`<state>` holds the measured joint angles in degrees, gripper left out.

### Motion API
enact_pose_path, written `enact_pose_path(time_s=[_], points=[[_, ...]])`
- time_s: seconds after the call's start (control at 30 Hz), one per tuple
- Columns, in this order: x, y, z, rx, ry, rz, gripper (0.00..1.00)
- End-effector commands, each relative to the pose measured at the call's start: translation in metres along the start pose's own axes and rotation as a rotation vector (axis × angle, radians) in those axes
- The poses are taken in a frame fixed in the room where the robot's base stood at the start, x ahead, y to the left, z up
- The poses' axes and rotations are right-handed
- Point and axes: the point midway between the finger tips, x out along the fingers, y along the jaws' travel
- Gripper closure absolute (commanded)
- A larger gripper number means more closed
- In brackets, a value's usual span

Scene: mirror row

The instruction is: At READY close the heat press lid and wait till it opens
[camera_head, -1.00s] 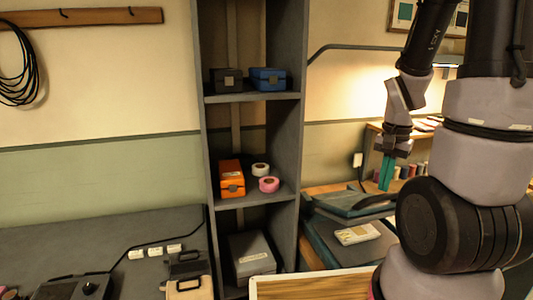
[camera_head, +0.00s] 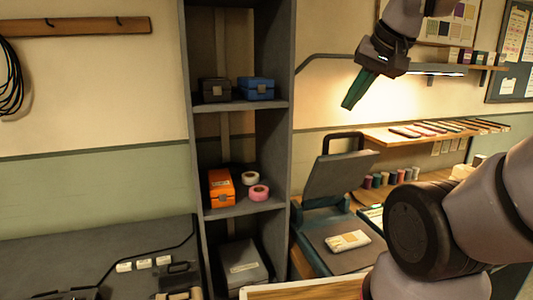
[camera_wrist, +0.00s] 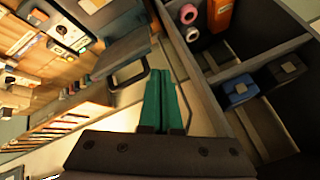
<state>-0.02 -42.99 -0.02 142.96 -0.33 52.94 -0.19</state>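The heat press (camera_head: 312,237) stands on the bench right of the tall shelf. Its dark lid (camera_head: 340,176) with a black handle is raised and tilted up. A pale item with a tan patch (camera_head: 348,241) lies on the flat lower plate. I cannot read any READY display. My gripper (camera_head: 352,92) is above the lid, apart from it, with its green fingers pointing down and left. In the wrist view, the fingers (camera_wrist: 161,98) lie together with nothing between them, and the lid with its handle (camera_wrist: 130,66) shows beyond them.
The tall grey shelf (camera_head: 194,150) stands left of the press, with an orange box (camera_head: 220,188), tape rolls and small cases. A wooden ledge (camera_head: 385,138) and thread spools (camera_head: 390,178) are to the right. A wood-edged board (camera_head: 305,290) is in front.

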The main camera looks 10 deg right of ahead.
Motion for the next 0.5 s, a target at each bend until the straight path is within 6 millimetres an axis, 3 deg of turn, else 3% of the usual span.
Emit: enact_pose_path(time_s=[0.27,0.5], points=[[0.020,-0.011,-0.031,-0.097,-0.139,0.068,1.00],[0.064,-0.024,-0.073,-0.248,-0.352,0.158,1.00]])
